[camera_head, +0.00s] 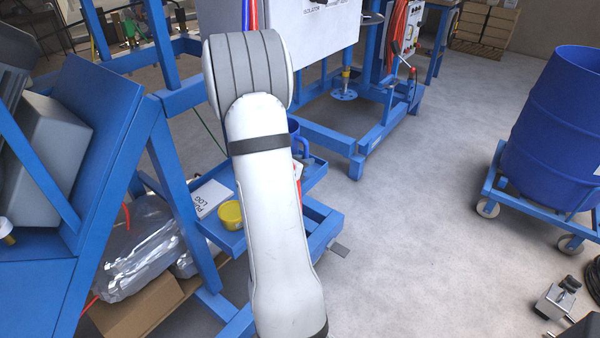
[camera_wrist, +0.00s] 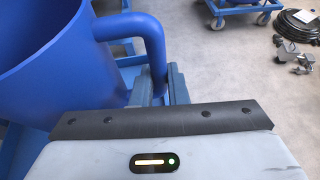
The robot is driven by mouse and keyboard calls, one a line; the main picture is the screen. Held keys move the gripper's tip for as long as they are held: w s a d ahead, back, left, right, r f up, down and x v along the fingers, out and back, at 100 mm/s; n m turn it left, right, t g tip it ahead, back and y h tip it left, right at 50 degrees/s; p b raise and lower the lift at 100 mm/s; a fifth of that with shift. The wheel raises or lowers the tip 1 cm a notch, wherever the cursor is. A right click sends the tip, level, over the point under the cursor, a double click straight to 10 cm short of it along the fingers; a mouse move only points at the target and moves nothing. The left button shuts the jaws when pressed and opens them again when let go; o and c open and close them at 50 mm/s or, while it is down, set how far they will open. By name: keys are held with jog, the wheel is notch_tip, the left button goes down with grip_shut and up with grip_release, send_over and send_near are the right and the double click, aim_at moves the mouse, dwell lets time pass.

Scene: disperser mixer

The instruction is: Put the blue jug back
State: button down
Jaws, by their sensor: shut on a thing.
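The blue jug (camera_wrist: 55,70) fills the left of the wrist view, with its handle (camera_wrist: 148,30) arching toward my gripper (camera_wrist: 160,90). The gripper's jaws are shut on the lower part of this handle. In the head view my arm hides the gripper and most of the jug. A small blue piece of the jug (camera_head: 294,127) shows at the arm's right edge, above the blue shelf (camera_head: 316,176). I cannot tell whether the jug's base touches the shelf.
A white log book (camera_head: 211,198) and a yellow cup (camera_head: 230,215) sit on the shelf, left of my arm. A blue frame (camera_head: 110,150) stands at left. A blue drum (camera_head: 555,125) on a wheeled dolly stands at right. Open grey floor (camera_head: 430,220) lies between.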

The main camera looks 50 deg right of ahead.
notch_tip(320, 180, down, 4)
jog(key=shift+r+b, duration=0.2)
jog(key=shift+b, duration=0.15)
jog(key=shift+r, duration=0.1)
jog(key=shift+f+b, duration=0.55)
jog(key=c, duration=1.4)
grip_release()
jog(key=shift+r, duration=0.1)
